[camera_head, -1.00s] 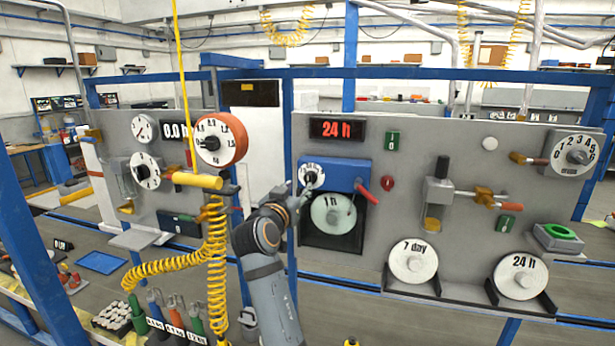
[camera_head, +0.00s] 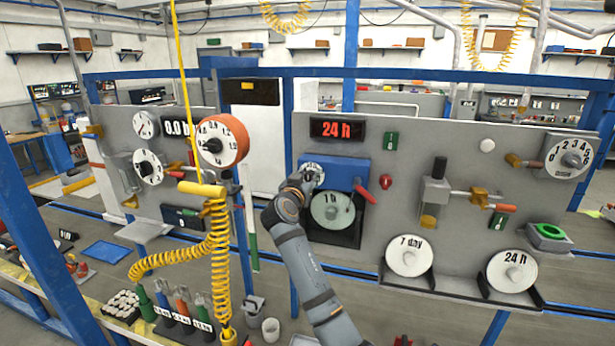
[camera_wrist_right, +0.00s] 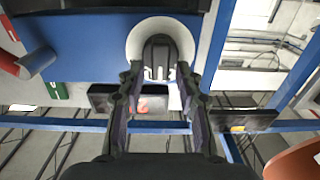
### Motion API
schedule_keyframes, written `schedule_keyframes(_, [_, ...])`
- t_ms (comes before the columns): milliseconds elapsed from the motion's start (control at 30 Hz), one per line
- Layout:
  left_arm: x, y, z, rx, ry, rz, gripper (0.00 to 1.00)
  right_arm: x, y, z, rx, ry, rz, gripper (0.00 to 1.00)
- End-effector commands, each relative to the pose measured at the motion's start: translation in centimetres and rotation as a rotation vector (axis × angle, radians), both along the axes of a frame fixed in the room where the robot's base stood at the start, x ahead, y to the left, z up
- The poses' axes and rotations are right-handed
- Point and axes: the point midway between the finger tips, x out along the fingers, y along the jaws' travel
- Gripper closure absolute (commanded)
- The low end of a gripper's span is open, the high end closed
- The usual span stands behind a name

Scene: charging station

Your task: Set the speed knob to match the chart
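The speed knob is dark and sits on a small white dial (camera_head: 313,170) at the left end of the blue recorder box (camera_head: 344,175). A round chart marked "1 h" (camera_head: 333,210) is mounted below the box. A red display (camera_head: 338,128) above reads "24 h". My right gripper (camera_head: 306,180) is at the dial, partly covering it. In the right wrist view the dark knob (camera_wrist_right: 160,56) lies between the tips of my right fingers (camera_wrist_right: 160,72), which stand apart with small gaps beside it. The knob's pointer setting is not readable. My left gripper is not in view.
Charts marked "7 day" (camera_head: 409,255) and "24 h" (camera_head: 512,271) rest in holders at the lower panel. A red lever (camera_head: 365,194) sticks out right of the dial. A yellow coiled hose (camera_head: 220,240) hangs left of my right arm.

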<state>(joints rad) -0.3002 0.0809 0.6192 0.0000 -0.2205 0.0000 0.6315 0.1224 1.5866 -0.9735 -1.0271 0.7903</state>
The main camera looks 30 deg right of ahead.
Motion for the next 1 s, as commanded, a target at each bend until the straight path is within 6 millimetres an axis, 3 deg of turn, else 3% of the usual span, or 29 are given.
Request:
schedule_keyframes(167, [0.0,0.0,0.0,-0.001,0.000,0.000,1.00,0.0,0.0,0.0,0.000,0.001,0.000,0.97])
schedule_keyframes(567, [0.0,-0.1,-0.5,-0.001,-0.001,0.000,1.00,0.2,0.1,-0.2,-0.065,0.080,0.000,0.97])
schedule_keyframes(1000, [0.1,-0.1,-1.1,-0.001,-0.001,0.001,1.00,0.7,0.6,-0.3,-0.315,0.374,0.000,0.97])
